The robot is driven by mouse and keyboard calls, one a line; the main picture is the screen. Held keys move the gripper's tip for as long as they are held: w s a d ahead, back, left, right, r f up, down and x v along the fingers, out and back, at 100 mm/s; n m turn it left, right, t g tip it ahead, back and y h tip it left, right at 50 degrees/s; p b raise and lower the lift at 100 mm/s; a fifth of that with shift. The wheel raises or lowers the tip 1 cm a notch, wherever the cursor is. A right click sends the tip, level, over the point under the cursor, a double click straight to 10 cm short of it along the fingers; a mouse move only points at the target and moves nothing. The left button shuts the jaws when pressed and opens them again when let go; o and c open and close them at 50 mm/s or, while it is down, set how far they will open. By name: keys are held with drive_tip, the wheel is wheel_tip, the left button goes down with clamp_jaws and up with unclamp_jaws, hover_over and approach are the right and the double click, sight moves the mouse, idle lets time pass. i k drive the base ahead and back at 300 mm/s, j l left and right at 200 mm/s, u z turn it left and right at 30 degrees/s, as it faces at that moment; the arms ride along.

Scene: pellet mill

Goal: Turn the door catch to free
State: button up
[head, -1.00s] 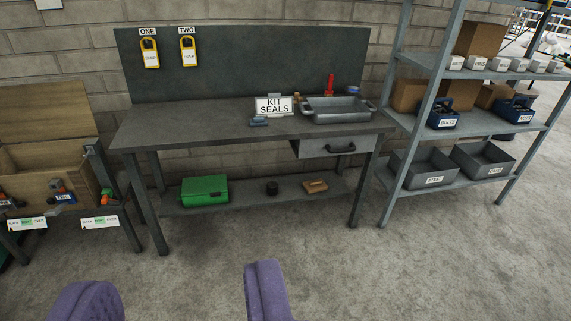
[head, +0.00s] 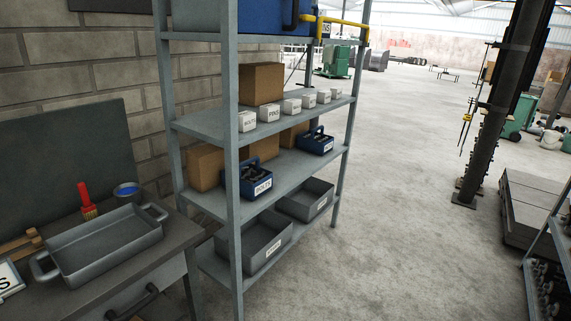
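No door catch that I can make out shows in the head view. My gripper is not in the head view now, so its state is hidden. The view is filled by a grey metal shelf rack (head: 232,205) in the middle and part of a workbench (head: 150,274) at the lower left.
The rack holds cartons, white boxes, a blue bolts tote (head: 256,180) and grey bins. Open concrete floor (head: 400,200) lies right of it. A dark post (head: 495,110) and stacked slabs (head: 530,205) stand farther right.

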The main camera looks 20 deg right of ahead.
sight(305, 18)
drive_tip(key=i+l+z, duration=0.15)
drive_tip(key=i+z, duration=0.6)
drive_tip(key=i+j+z, duration=0.1)
drive_tip(key=i+z, duration=0.25)
drive_tip(key=i, duration=0.2)
